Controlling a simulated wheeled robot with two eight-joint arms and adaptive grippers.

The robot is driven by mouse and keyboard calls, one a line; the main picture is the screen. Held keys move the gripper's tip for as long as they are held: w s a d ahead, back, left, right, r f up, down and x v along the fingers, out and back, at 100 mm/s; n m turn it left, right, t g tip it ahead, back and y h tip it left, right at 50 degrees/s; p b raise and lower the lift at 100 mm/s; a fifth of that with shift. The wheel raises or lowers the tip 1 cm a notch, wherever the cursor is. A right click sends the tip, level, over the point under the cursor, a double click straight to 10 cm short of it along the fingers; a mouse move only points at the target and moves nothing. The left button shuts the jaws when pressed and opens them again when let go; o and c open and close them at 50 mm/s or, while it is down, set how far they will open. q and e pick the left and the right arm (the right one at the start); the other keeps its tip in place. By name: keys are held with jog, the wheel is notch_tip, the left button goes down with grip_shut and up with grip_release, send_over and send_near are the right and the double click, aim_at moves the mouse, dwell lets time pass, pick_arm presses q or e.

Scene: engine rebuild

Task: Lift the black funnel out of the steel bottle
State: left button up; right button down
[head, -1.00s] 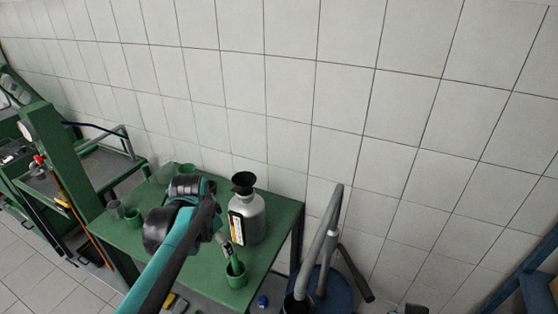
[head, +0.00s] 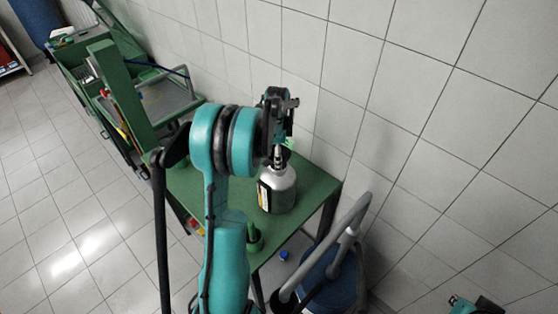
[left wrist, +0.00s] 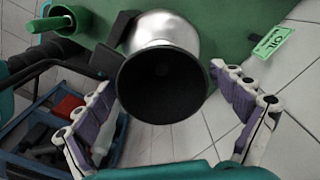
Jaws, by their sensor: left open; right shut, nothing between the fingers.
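The black funnel (left wrist: 163,88) shows its round dark mouth in the middle of the left wrist view. It sits at the neck of the steel bottle (left wrist: 163,28). In the head view the steel bottle (head: 284,189) stands upright on the green table, its top partly hidden by my left arm. My left gripper (left wrist: 160,79) is open, with one finger on each side of the funnel, apart from its rim. In the head view its fingers are mostly hidden behind the arm. My right gripper (head: 474,304) is at the bottom right edge, shut and empty, away from the table.
The green table (head: 318,190) stands against the tiled wall. A green cup (head: 254,241) is in front of the bottle. A blue drum (head: 337,284) with grey tubing (head: 345,232) stands right of the table. A green tag (left wrist: 273,42) lies right of the bottle in the wrist view.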

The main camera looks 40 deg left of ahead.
pick_arm(q)
notch_tip(320, 180, down, 3)
jog(key=shift+a, duration=0.1)
jog(key=c, duration=1.2)
jog(key=shift+r, duration=0.1)
jog(key=shift+c, duration=0.5)
